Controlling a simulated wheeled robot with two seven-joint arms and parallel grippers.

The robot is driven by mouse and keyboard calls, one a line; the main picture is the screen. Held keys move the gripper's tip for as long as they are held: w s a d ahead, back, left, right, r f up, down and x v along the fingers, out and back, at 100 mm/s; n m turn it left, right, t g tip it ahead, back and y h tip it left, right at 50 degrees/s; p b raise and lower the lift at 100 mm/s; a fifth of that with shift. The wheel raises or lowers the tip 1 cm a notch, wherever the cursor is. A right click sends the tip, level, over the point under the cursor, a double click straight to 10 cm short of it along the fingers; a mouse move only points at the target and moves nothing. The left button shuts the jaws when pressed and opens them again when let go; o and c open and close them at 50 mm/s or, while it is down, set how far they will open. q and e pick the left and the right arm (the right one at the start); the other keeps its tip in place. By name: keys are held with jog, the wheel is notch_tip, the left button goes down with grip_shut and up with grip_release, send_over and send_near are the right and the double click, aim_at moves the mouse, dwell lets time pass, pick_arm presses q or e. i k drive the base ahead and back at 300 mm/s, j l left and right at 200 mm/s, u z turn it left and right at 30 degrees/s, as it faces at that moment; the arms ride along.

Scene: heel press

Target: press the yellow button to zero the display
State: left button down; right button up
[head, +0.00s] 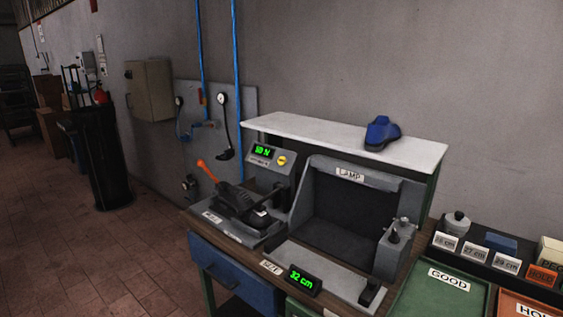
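The yellow button (282,160) is on the sloped face of a grey console (277,178) at the back of the bench. Left of the button, a green-lit display (262,150) appears to read "50 N", though the digits are small. The button and display are unobstructed. Neither of my grippers shows in the head view.
A grey box marked "LAMP" (350,174) stands right of the console. A white shelf (330,136) above holds a blue shoe (381,132). A second display (304,280) reads "32 cm" at the front. Green "GOOD" tray (440,290) and labelled blocks (475,253) lie right.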

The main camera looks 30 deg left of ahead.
aim_at(282, 160)
jog(key=i+j, duration=0.1)
jog(key=j, duration=0.6)
jog(key=i+j, duration=0.1)
jog(key=j, duration=0.55)
jog(key=i+j+z, duration=0.1)
jog(key=j, duration=1.25)
jog(key=i+z, duration=0.05)
